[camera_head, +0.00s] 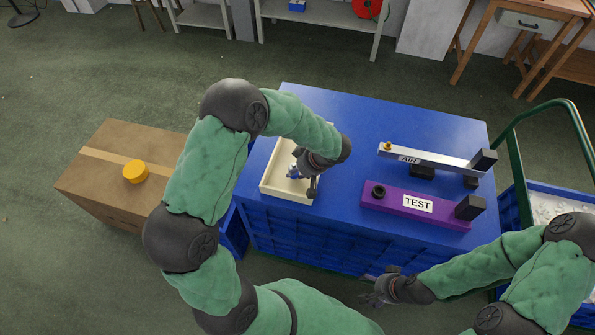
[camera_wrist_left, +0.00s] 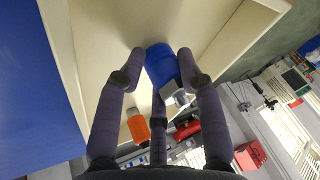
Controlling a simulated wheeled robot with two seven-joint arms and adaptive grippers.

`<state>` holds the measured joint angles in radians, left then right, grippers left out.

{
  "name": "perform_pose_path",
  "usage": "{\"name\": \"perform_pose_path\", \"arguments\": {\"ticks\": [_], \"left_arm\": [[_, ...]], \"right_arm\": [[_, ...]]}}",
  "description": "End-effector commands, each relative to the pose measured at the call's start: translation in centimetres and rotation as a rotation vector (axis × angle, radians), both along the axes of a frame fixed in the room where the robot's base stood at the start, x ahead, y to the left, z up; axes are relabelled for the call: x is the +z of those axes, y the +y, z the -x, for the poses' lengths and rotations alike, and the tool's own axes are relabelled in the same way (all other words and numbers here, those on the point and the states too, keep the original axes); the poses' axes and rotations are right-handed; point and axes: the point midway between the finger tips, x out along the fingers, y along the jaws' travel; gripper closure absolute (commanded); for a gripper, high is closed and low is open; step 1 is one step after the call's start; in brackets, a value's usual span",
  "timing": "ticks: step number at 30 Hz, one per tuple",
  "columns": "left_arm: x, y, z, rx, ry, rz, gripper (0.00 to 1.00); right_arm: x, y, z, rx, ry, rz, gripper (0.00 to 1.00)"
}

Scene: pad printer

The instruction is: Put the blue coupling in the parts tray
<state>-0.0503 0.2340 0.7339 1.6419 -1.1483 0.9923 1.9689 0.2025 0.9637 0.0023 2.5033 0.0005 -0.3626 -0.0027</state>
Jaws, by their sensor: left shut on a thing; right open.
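The parts tray (camera_head: 266,183) is a shallow cream box at the left end of the blue table; its pale floor and walls also show in the left wrist view (camera_wrist_left: 105,45). My left gripper (camera_head: 302,178) reaches down over the tray, partly hidden by its own wrist. In the left wrist view its fingers (camera_wrist_left: 162,72) are shut on the blue coupling (camera_wrist_left: 159,60), which has a silvery end. The coupling also shows small in the head view (camera_head: 293,172). I cannot tell whether it touches the tray floor. My right gripper (camera_head: 376,290) is open and empty before the table's front edge.
A purple TEST fixture (camera_head: 385,204) and a silver AIR bar (camera_head: 432,160) stand on the right of the blue table (camera_head: 340,110). A cardboard box (camera_head: 100,150) with a yellow disc (camera_head: 135,172) stands left. A green-railed cart (camera_head: 511,150) stands right.

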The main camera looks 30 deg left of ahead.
Motion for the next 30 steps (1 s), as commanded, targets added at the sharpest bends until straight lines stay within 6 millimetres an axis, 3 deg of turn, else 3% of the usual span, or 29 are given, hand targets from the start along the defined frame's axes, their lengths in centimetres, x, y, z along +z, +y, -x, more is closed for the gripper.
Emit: {"name": "perform_pose_path", "arguments": {"ticks": [15,16,30], "left_arm": [[-1.8,-0.1,0.6,-0.001,0.016,0.003,1.0],[-1.8,-0.1,0.6,-0.001,0.017,0.003,0.56],[-1.2,-0.1,0.3,-0.001,0.008,0.002,0.53]], "right_arm": [[-1.6,0.0,0.0,0.0,0.0,0.0,0.22],[-1.5,0.0,0.0,0.0,0.0,0.0,0.22],[-1.4,0.0,0.0,0.0,0.0,0.0,0.22]]}}
